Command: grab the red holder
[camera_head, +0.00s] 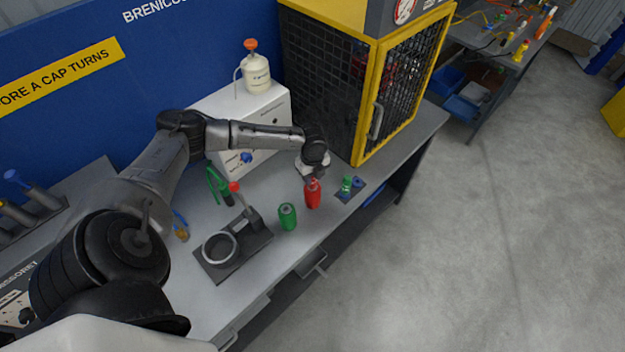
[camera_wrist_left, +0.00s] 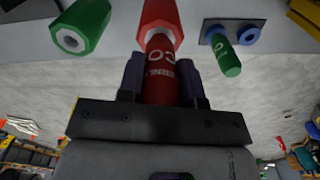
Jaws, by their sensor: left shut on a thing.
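A red holder (camera_head: 312,195) is upright at the bench's front edge, right of a green holder (camera_head: 288,217). In the left wrist view the red holder (camera_wrist_left: 160,14) is just beyond my fingertips. My left gripper (camera_wrist_left: 161,80) points down above it, shut on a red cartridge (camera_wrist_left: 160,75) with white lettering. The cartridge's narrow end meets the holder; how deep it sits is hidden. The fingers are on the cartridge, not on the holder. I cannot tell whether the holder touches the bench. My right gripper is not in view.
A green cartridge (camera_wrist_left: 229,62) is on a small dark plate (camera_head: 343,194) with blue rings, right of the red holder. A dark base with a ring (camera_head: 219,248) and red-knobbed lever lies to the left. A yellow-framed mesh cage (camera_head: 360,90) stands behind. The floor in front is clear.

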